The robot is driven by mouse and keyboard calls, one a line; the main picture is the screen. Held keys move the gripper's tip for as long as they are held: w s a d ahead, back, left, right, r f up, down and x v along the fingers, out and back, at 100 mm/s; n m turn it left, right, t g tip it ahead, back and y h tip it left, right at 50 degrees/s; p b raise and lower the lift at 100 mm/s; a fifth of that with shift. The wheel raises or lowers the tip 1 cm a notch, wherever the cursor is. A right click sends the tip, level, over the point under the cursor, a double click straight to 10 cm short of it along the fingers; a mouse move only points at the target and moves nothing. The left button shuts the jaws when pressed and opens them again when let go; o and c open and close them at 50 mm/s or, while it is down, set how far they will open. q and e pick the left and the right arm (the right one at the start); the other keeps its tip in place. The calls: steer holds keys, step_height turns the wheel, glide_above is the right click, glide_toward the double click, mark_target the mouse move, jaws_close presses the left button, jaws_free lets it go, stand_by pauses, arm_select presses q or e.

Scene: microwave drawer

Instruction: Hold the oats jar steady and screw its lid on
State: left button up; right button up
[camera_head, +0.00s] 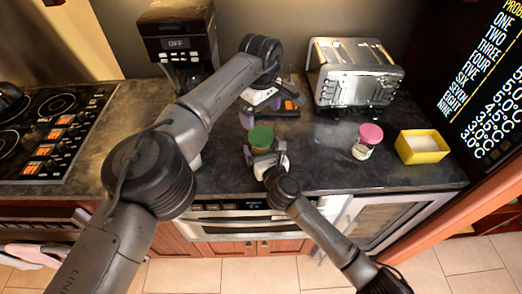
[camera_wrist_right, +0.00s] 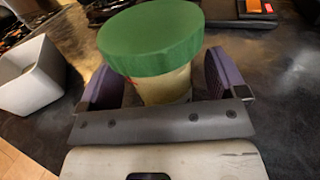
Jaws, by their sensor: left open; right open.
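A jar with a green lid (camera_head: 261,137) stands on the dark counter near its front edge. In the right wrist view, the green lid (camera_wrist_right: 152,36) sits on top of the cream jar body (camera_wrist_right: 167,86). No label can be read. My right gripper (camera_head: 265,151) is open, with its purple fingers on either side of the jar body below the lid; I cannot tell whether they touch it. My left gripper (camera_head: 263,111) is open and empty, behind and above the jar, pointing down.
A pink-lidded jar (camera_head: 368,141) and a yellow container (camera_head: 424,156) stand to the right. A toaster (camera_head: 355,75) and coffee machine (camera_head: 180,35) stand behind. A dark flat item with orange (camera_head: 285,108) lies near my left gripper. A white box (camera_wrist_right: 30,80) shows in the wrist view.

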steer(key=shift+w+a, duration=0.15)
steer(key=shift+w, duration=0.3)
steer(key=shift+c, duration=0.4)
